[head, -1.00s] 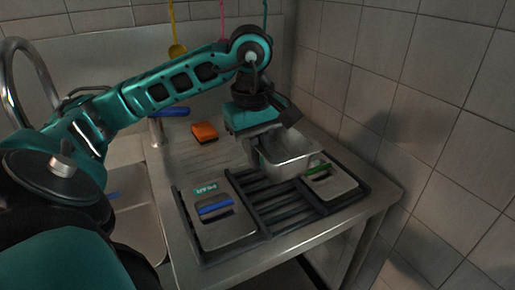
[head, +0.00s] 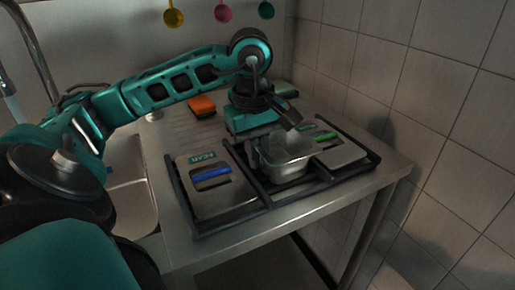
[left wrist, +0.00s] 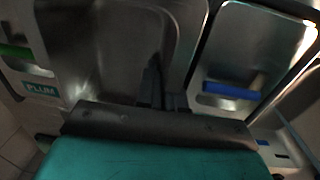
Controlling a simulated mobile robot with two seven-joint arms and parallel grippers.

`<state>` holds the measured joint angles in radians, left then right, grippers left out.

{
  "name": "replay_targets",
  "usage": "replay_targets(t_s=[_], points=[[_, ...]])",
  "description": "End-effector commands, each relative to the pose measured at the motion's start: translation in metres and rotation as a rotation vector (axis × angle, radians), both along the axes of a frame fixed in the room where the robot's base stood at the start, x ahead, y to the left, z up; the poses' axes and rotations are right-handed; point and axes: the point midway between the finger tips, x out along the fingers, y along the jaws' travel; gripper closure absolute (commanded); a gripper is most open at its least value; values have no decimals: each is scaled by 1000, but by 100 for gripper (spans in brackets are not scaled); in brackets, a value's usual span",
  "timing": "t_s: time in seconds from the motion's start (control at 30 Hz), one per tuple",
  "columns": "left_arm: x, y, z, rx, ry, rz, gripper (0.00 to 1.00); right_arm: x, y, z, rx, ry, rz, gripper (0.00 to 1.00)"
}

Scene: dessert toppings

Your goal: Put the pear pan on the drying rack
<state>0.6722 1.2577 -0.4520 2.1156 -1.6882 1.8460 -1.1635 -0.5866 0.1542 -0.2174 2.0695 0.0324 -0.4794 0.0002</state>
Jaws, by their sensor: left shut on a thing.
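My left gripper (head: 268,140) is shut on the rim of a metal pan (head: 285,165). The pan is upright, low over the middle of the black drying rack (head: 245,212); whether it touches the bars I cannot tell. In the left wrist view the pan (left wrist: 90,25) fills the upper middle, with the gripper fingers (left wrist: 163,88) at its wall. No label shows on the pan. A flat lid marked PEAR, with a blue handle (head: 212,173), lies on the rack's left part. A lid with a green handle (head: 326,137) lies on the right; its PLUM label (left wrist: 40,88) shows in the wrist view. My right gripper is out of view.
An orange sponge (head: 202,106) lies on the steel counter behind the rack. A sink (head: 130,205) is to the left. Yellow, pink and green utensils hang on the back wall (head: 222,13). A tiled wall (head: 430,100) stands close on the right.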

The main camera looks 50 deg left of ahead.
Motion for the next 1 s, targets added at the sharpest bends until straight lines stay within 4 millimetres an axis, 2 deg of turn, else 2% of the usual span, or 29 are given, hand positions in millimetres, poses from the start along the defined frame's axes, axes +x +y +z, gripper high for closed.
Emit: replay_targets(t_s=[0.33, 0.37, 0.4, 0.67, 1.0], points=[[0, 0, -1, 0, -1, 0, 100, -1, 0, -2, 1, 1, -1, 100], [0, 0, -1, 0, -1, 0, 90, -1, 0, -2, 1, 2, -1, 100], [0, 0, -1, 0, -1, 0, 87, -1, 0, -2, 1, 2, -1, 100], [0, 0, -2, 0, 1, 0, 63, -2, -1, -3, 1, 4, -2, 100], [-2, 0, -3, 3, 9, -1, 63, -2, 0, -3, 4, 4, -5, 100]])
